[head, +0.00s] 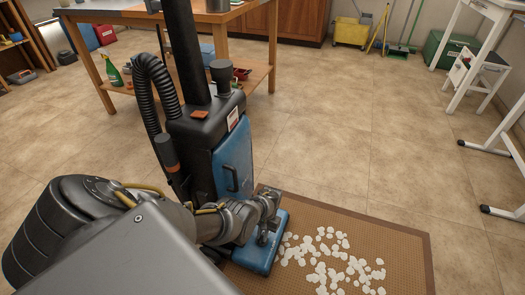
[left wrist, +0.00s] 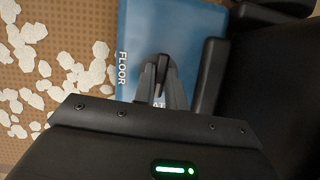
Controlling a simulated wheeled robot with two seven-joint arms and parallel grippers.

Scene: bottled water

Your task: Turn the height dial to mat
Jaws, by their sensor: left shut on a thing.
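An upright vacuum cleaner (head: 233,160) with a blue front stands at the left edge of a brown mat (head: 400,240). Its blue floor head (head: 258,256) rests at the mat's edge and also shows in the left wrist view (left wrist: 190,25). The word "FLOOR" is on the head, and the letters "AT" show between my fingers. My left gripper (head: 263,237) is down at the head, its fingers (left wrist: 160,88) shut on the small dark height dial. The fingers cover most of the dial, so I cannot tell where it points. My right gripper is not in view.
White scraps (head: 330,262) lie scattered on the mat. A wooden table (head: 255,22) stands behind the vacuum. A yellow bucket (head: 350,32) and a white step stool (head: 478,70) are farther back. The tiled floor between is clear.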

